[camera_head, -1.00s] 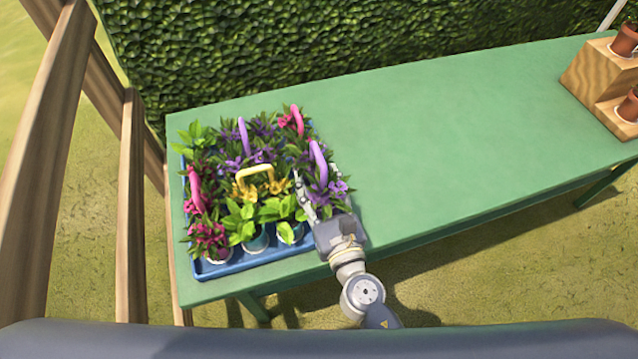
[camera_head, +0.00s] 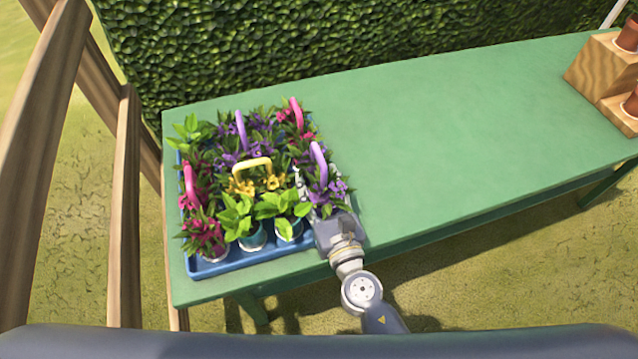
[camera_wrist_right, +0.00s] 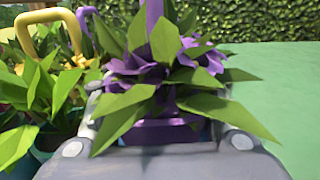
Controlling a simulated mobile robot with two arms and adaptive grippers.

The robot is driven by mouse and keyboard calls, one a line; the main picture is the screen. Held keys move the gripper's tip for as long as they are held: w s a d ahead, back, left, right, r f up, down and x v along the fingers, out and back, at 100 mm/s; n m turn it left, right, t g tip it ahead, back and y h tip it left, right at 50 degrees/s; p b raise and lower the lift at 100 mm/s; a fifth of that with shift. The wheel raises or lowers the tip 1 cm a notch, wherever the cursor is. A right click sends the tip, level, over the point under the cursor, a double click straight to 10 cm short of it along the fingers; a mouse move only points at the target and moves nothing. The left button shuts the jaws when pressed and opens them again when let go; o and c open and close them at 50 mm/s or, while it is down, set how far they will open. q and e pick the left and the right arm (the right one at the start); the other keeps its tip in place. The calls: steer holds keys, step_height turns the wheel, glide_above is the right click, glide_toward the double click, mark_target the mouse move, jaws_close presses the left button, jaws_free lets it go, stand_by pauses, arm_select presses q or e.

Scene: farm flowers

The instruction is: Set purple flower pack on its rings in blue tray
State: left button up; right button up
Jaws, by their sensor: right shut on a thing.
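The purple flower pack (camera_head: 335,187), with purple blooms, green leaves and an upright purple handle (camera_head: 319,162), is at the right side of the blue tray (camera_head: 236,262). My right gripper (camera_head: 322,197) comes from the front edge and is shut on this pack. In the right wrist view the purple pot (camera_wrist_right: 165,131) is between the fingers, with leaves hanging over them. Leaves hide the pack's base, so I cannot tell whether it sits on its rings. A second purple handle (camera_head: 241,131) rises among purple flowers further back. My left gripper is not in view.
Yellow (camera_head: 252,166) and pink (camera_head: 190,186) handled packs and leafy green plants crowd the tray left of my gripper. The green table (camera_head: 450,140) is clear to the right, up to a wooden step stand (camera_head: 597,75) with pots. A hedge stands behind.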

mark_target(330, 211)
steer(key=shift+s+f, duration=0.15)
steer(key=shift+f, duration=0.35)
steer(key=o, duration=1.3)
steer(key=shift+f, duration=0.15)
steer(key=shift+s+f, duration=0.1)
steer(key=shift+r+p, duration=0.55)
steer(key=shift+r, duration=0.15)
steer(key=b+v, duration=0.2)
steer(key=v, duration=0.5)
steer(key=shift+r, duration=0.2)
